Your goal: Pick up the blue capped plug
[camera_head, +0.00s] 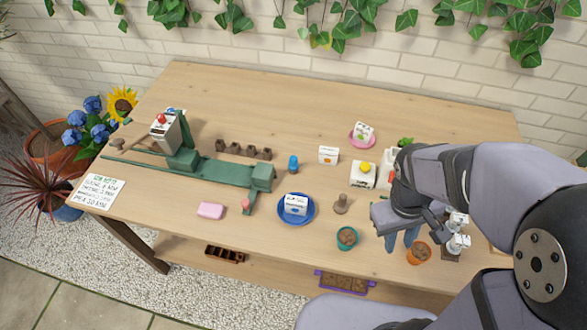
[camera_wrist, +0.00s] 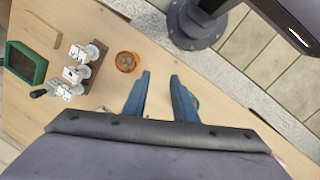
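The blue capped plug (camera_head: 293,163) stands upright on the wooden table near its middle, just right of the green apparatus. It looks like a small blue cylinder with a narrower top. My gripper (camera_head: 401,241) is well to the right and nearer the front edge, above the table beside the terracotta pot. In the wrist view my gripper (camera_wrist: 161,80) shows two blue fingers apart with nothing between them. The plug does not show in the wrist view.
The green apparatus (camera_head: 215,170) stands left. A terracotta pot (camera_wrist: 128,62) sits by my fingers.

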